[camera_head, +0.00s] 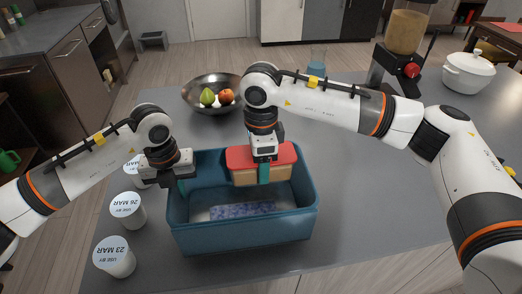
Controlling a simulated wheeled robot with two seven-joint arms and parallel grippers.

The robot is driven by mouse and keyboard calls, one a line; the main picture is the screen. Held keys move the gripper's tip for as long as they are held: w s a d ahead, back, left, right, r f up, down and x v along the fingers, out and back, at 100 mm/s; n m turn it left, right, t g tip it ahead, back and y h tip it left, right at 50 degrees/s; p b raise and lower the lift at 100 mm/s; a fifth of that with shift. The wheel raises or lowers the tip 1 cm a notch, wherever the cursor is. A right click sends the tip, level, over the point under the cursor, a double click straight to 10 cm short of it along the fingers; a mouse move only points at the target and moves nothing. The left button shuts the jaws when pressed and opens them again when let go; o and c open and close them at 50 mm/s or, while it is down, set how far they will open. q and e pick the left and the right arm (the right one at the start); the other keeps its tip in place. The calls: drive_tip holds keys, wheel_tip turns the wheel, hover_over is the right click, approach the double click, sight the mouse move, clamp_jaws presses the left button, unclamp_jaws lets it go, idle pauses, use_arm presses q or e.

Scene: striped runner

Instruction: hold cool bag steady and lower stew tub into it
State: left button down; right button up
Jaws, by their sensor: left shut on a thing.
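The cool bag (242,230) is a blue open-topped box on the grey counter, with a speckled blue pack (242,211) on its floor. My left gripper (178,180) is shut on the bag's left wall near the far left corner. The stew tub (246,177), tan with a red lid (240,157), is at the bag's opening, towards the far right side and above the floor. My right gripper (264,172) is shut on the tub from above, one green finger down its near side. The tub's far side is hidden.
White use-by cups (115,258) and (128,209) stand left of the bag, another partly behind my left gripper. A metal fruit bowl (205,97) is behind it. A blender (402,45) and white pot (468,72) stand at the back right.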

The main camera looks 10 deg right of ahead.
drive_tip(key=shift+f, duration=2.2)
use_arm(q)
drive_tip(key=shift+r, duration=0.1)
use_arm(e)
drive_tip(key=o, duration=1.4)
drive_tip(key=shift+w+d+r, duration=0.1)
drive_tip(key=shift+w+r, duration=0.05)
drive_tip(key=shift+r, duration=6.8)
use_arm(q)
drive_tip(key=c, duration=1.5)
unclamp_jaws()
use_arm(e)
drive_tip(key=shift+s, duration=0.2)
